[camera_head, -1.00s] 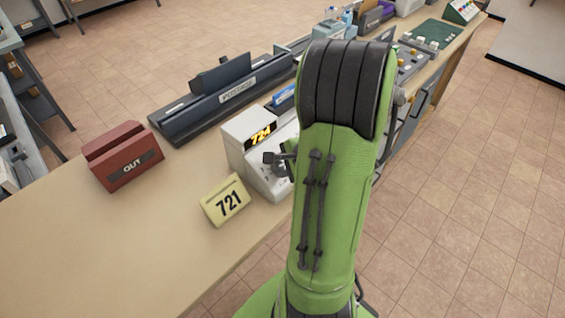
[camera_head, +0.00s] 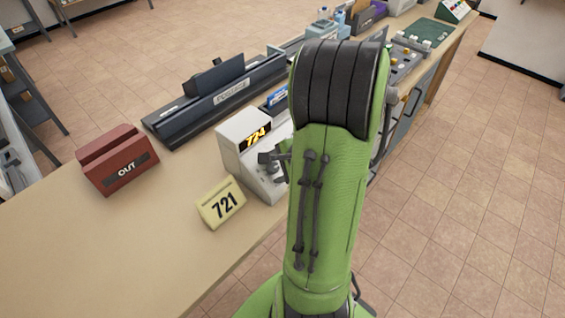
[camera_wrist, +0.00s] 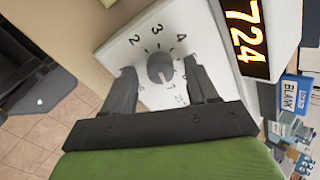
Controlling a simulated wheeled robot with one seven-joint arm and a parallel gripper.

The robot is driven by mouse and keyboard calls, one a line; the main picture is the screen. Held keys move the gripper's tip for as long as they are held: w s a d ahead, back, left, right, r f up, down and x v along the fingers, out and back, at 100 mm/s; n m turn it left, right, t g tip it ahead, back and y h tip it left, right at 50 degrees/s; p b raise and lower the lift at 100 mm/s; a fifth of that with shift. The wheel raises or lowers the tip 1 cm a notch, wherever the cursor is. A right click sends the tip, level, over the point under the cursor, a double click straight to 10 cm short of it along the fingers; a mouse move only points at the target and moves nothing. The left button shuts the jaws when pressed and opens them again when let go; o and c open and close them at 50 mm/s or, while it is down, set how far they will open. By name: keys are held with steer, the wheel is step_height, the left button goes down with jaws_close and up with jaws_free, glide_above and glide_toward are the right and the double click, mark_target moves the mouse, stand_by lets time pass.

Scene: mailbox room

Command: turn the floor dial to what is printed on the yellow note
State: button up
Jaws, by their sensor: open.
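The yellow note (camera_head: 221,203) stands on the counter and reads 721. Right of it is a white machine (camera_head: 243,138) with a lit display (camera_head: 256,136) that reads 724, also lit in the wrist view (camera_wrist: 247,37). In the wrist view a round grey dial knob (camera_wrist: 160,68) sits on the machine's pale face, ringed by printed numbers; 2, 3, 4 are clear, others are partly hidden or blurred. My gripper (camera_wrist: 159,73) is open, with one finger on each side of the knob. I cannot tell whether the fingers touch it. In the head view my arm hides the dial.
A red OUT tray (camera_head: 118,165) stands on the counter (camera_head: 90,245) at left. A dark POSTAGE unit (camera_head: 215,95) lies behind the machine. Panels with knobs and bottles stand farther along. The counter's near left part is clear.

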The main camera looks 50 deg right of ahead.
steer(key=p+v, duration=0.4)
steer(key=v, duration=1.1)
steer(key=shift+s+r, duration=0.15)
steer(key=shift+s, duration=0.1)
steer(key=shift+a, duration=0.1)
steer(key=a+r+n+g, duration=0.1)
steer(key=a+r+n, duration=0.2)
steer(key=a+n, duration=0.7)
steer(key=s+a+r+n, duration=0.1)
steer(key=a+r+n, duration=0.2)
steer(key=a+n, duration=0.7)
steer(key=shift+s+a+n+g, duration=0.3)
steer(key=shift+n+g, duration=0.1)
steer(key=shift+n, duration=0.7)
steer(key=shift+r, duration=0.1)
steer(key=shift+d, duration=0.1)
